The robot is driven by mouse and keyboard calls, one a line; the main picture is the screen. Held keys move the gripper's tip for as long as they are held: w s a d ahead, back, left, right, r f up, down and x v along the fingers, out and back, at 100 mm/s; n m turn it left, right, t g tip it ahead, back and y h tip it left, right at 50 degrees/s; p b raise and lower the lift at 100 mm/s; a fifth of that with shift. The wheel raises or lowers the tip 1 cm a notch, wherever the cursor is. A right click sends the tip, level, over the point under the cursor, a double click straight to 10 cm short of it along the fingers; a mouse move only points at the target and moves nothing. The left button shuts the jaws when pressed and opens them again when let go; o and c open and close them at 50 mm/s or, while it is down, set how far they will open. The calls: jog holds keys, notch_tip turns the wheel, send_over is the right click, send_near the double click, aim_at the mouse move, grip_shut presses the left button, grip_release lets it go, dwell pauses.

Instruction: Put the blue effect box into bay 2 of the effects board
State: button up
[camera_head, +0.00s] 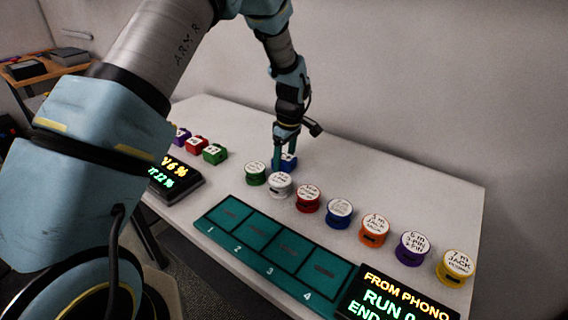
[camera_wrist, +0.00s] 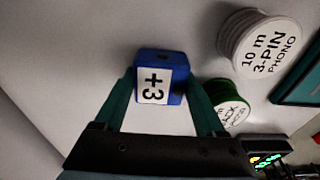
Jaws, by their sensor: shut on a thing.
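The blue effect box (camera_wrist: 157,78), with a white label reading +3, is between the two green fingers of my gripper (camera_wrist: 162,92) in the wrist view. My gripper (camera_head: 287,145) is shut on it. In the head view the blue box (camera_head: 289,162) is partly hidden by the fingers, behind the green and white reels. I cannot tell whether it touches the table. The teal effects board (camera_head: 276,256) lies at the table's front with bays numbered 1 to 4. Bay 2 (camera_head: 258,236) is second from the left and looks empty.
A row of reels stands between the box and the board: green (camera_head: 255,173), white (camera_head: 279,186), red (camera_head: 308,199) and several more rightward. Small boxes, including a green one (camera_head: 215,154), stand left. Displays (camera_head: 178,178) flank the board. The table's back is clear.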

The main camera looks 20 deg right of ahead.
grip_shut()
